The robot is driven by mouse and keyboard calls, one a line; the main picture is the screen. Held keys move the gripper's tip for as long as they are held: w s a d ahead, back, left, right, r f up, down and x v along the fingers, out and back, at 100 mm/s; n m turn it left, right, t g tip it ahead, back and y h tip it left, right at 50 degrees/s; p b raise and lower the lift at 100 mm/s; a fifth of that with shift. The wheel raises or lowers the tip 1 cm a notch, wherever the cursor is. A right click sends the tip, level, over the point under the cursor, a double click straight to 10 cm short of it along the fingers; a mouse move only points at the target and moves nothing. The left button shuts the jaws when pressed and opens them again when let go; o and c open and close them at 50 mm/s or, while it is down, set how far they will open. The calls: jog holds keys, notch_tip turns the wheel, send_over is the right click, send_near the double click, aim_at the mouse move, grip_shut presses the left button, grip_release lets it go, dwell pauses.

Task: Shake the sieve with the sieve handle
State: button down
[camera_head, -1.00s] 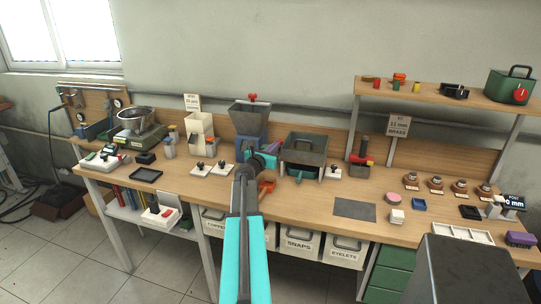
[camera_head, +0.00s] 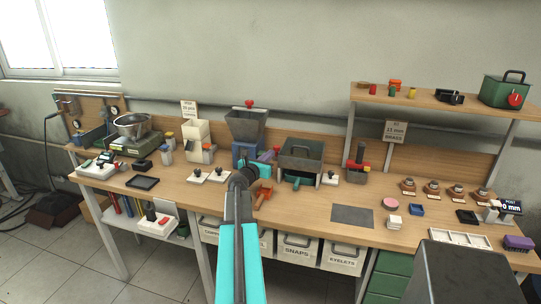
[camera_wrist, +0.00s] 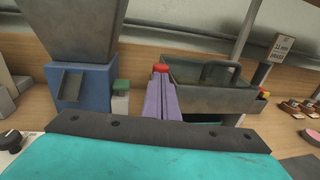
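The sieve (camera_head: 301,150) is a dark grey open box on the bench, right of the hopper. In the wrist view the sieve (camera_wrist: 208,97) is just ahead and right, with a dark curved sieve handle (camera_wrist: 221,70) rising at its near side. My gripper (camera_head: 270,154) shows purple fingers left of the sieve, apart from the handle. In the wrist view its fingers (camera_wrist: 161,80) lie side by side with nothing seen between them. A small red patch shows at their tips; I cannot tell what it is. A teal part (camera_head: 298,182) shows under the sieve's front.
A grey hopper on a blue base (camera_head: 247,124) stands left of my gripper. An orange clamp-like thing (camera_head: 264,197) is at the bench front edge. White pads with black knobs (camera_head: 209,176) lie to the left. The dark mat (camera_head: 352,216) is flat on the bench at right.

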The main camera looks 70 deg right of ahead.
jog(key=a+b, duration=0.2)
jog(key=a, duration=0.9)
jog(key=shift+w+a+r, duration=0.15)
jog(key=shift+w+r, duration=0.15)
jog(key=shift+w, duration=0.15)
jog(key=shift+r, duration=0.1)
